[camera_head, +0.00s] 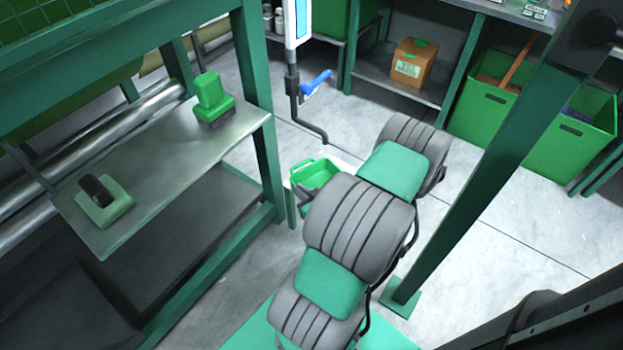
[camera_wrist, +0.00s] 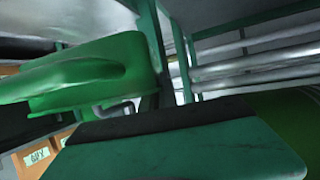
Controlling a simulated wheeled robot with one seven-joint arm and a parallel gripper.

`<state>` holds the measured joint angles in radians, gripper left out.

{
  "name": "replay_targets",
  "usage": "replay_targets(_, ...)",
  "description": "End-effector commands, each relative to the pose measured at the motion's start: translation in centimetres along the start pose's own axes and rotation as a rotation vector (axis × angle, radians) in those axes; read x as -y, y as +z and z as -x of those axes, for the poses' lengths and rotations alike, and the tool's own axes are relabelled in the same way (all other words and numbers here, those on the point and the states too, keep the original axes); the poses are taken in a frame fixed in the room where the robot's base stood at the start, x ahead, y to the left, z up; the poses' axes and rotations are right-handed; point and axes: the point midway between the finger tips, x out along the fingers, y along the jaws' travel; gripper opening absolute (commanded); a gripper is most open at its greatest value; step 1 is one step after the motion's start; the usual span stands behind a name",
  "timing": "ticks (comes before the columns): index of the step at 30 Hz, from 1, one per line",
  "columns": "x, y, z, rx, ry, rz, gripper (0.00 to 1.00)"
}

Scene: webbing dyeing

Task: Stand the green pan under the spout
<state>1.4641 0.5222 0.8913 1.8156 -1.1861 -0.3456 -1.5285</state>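The green pan (camera_head: 316,173) is low, just beyond the end of my arm, and my arm hides its right and near sides. A large green shape with a slot, likely the pan (camera_wrist: 95,70), fills the left of the wrist view. The dark spout (camera_head: 318,132) comes down from a white unit with a blue lever and bends toward the pan; its tip appears just above the pan in the picture, but I cannot tell whether they line up in depth. My gripper (camera_head: 301,196) is at the pan's near side, mostly hidden; its fingers do not show clearly.
A white surface (camera_head: 347,166) shows behind the pan. At left, a metal shelf (camera_head: 160,165) holds two green-and-black items. Green bins (camera_head: 485,112) and a cardboard box (camera_head: 411,63) stand at the back right. A green post (camera_head: 475,190) rises right of my arm.

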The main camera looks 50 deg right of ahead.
Motion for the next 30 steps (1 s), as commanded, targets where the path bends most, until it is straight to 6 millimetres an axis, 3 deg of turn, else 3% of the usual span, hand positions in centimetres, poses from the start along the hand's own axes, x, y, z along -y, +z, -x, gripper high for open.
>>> replay_targets(2, -1.7, -0.4, 0.6, 0.000, 0.054, -0.020, 0.00)
replay_targets(5, -2.9, -0.2, -0.3, 0.000, 0.072, -0.028, 0.00)
replay_targets(14, -8.1, 1.1, -7.7, -0.002, 0.066, -0.023, 0.00)
replay_targets(18, -9.7, 3.5, -10.7, 0.000, 0.066, -0.027, 0.00)
replay_targets(24, -11.0, 4.9, -12.9, 0.000, 0.067, -0.026, 0.00)
replay_targets(30, -11.1, 7.7, -14.2, 0.001, 0.066, -0.027, 0.00)
